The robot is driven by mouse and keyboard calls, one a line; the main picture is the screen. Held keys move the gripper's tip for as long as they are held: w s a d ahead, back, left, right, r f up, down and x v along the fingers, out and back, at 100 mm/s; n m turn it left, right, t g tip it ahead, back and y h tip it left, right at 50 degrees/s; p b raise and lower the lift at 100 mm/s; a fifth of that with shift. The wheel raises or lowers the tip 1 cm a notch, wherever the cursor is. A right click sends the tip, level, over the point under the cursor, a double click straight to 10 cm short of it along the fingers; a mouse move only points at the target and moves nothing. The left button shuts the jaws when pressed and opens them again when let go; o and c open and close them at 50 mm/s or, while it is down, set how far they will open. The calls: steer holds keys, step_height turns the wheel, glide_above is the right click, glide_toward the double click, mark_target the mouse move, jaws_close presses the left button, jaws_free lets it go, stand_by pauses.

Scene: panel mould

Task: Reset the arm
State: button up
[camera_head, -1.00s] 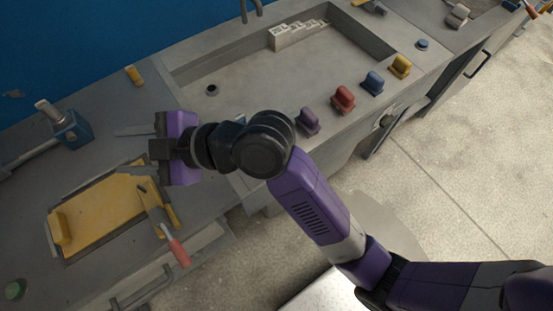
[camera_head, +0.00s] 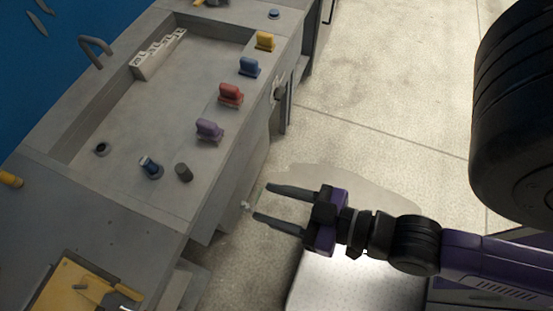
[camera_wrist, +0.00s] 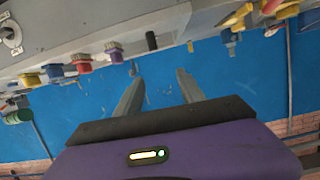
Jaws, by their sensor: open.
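My gripper (camera_head: 262,205) is open and empty in the head view. Its two dark fingers point left toward the bench front, over the floor, with nothing between them. In the wrist view the two grey fingers (camera_wrist: 158,92) are spread apart before a blue wall. My purple and black arm reaches in from the right of the head view.
A grey bench (camera_head: 115,195) with a sink runs along the left. A yellow panel (camera_head: 62,287) lies at lower left. The floor (camera_head: 400,120) at right is open.

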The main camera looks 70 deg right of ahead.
steer(key=shift+n, duration=0.3)
steer(key=s, duration=0.1)
steer(key=s+d+r, duration=0.2)
steer(key=shift+s, duration=0.15)
